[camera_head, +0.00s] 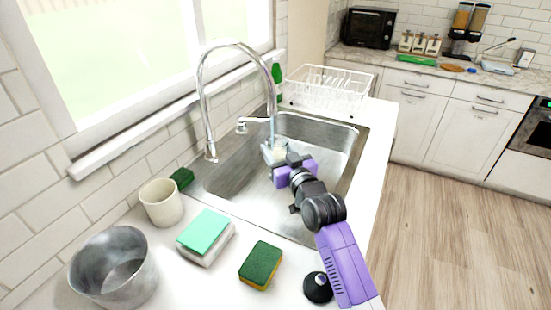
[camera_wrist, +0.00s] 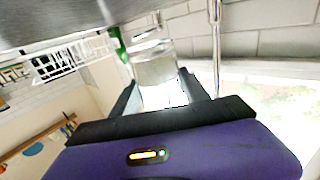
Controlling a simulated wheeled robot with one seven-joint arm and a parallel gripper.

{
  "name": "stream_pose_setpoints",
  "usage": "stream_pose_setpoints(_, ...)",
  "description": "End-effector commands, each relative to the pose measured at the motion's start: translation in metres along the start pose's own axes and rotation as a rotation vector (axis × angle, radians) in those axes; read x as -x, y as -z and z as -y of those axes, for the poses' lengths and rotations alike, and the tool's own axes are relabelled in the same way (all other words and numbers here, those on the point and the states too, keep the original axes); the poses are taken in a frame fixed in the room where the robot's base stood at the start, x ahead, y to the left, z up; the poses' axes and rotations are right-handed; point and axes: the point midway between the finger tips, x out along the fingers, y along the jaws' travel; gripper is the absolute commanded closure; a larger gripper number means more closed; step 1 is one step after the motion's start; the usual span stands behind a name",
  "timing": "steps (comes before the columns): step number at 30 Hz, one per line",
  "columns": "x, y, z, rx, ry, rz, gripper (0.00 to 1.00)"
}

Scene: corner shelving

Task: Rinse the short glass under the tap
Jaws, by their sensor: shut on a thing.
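The short glass (camera_head: 275,152) is a clear, short tumbler held over the steel sink basin, below the tap's spout. My gripper (camera_head: 284,161) is shut on it. In the wrist view the glass (camera_wrist: 153,68) sits between the two dark fingers of my gripper (camera_wrist: 160,92), apparently with water in it. The sink (camera_head: 235,176) is around and beneath my gripper.
A white dish rack (camera_head: 325,88) and a green bottle (camera_head: 277,80) stand behind the sink. A beige cup (camera_head: 161,203), metal pot (camera_head: 112,268), teal-topped sponge or cloth stack (camera_head: 206,234) and green-yellow sponge (camera_head: 261,264) crowd the front counter. A dark green scrubber (camera_head: 181,178) lies by the wall.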

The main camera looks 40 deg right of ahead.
Motion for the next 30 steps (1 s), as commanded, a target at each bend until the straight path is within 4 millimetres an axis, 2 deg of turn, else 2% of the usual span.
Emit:
stream_pose_setpoints(11, -0.001, 0.002, -0.004, 0.000, 0.000, -0.004, 1.00)
stream_pose_setpoints(30, 0.003, 0.001, 0.007, 0.000, 0.000, -0.004, 1.00)
